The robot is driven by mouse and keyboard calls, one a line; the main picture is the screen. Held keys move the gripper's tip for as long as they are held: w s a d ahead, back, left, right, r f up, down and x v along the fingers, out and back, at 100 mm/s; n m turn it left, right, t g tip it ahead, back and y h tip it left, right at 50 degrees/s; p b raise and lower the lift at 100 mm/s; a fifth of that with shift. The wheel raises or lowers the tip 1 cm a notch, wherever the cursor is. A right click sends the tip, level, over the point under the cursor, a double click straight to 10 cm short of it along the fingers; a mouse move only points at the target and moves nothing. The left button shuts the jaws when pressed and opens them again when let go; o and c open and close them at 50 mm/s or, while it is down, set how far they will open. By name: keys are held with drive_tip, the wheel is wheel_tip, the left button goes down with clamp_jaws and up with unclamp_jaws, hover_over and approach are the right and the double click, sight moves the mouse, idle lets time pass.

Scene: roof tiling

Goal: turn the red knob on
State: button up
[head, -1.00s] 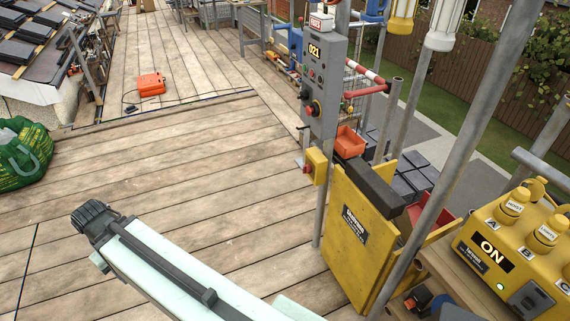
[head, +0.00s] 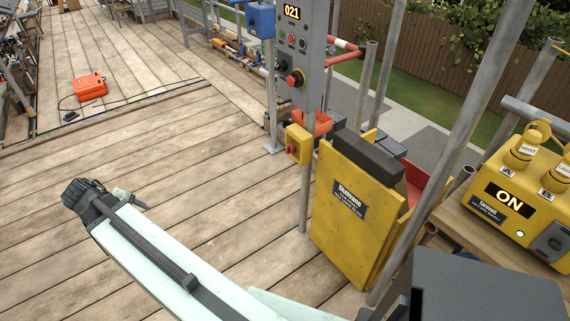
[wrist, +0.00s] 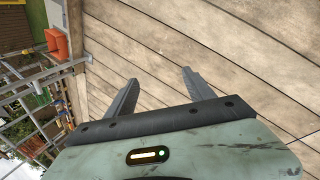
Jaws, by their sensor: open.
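A red knob (head: 295,78) with a dark centre and yellow showing around it is on the front of the grey control panel (head: 312,62), low on its face. A second red round control (head: 291,148) is on the small yellow box (head: 299,144) lower on the post; I cannot tell its kind. My gripper (wrist: 160,88) is open in the wrist view, its two dark fingers spread and empty over bare planks. The red knob cannot be made out there. In the head view my arm reaches to the left, well apart from the panel.
Upright poles (head: 440,150) rise at the right. A yellow box with an ON display (head: 510,198) sits on a wooden bench at right. An orange case (head: 89,86) lies on the deck. The middle planks are clear.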

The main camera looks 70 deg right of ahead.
drive_tip(key=s+d+f+g+h+b, duration=0.1)
drive_tip(key=s+d+f+b, duration=0.15)
drive_tip(key=d, duration=0.45)
drive_tip(key=s+d+f+n+h+b, duration=0.1)
drive_tip(key=d+f+h+b, duration=0.15)
drive_tip(key=d, duration=0.35)
drive_tip(key=s+d+f+g+h+b, duration=0.1)
drive_tip(key=d+f+b, duration=0.2)
drive_tip(key=d, duration=0.4)
drive_tip(key=n+g+h+b, duration=0.5)
drive_tip(key=g+h+b, duration=0.1)
drive_tip(key=b, duration=1.1)
approach(287, 150)
drive_tip(key=x, duration=0.9)
drive_tip(key=shift+s+d, duration=0.25)
drive_tip(key=shift+d, duration=0.05)
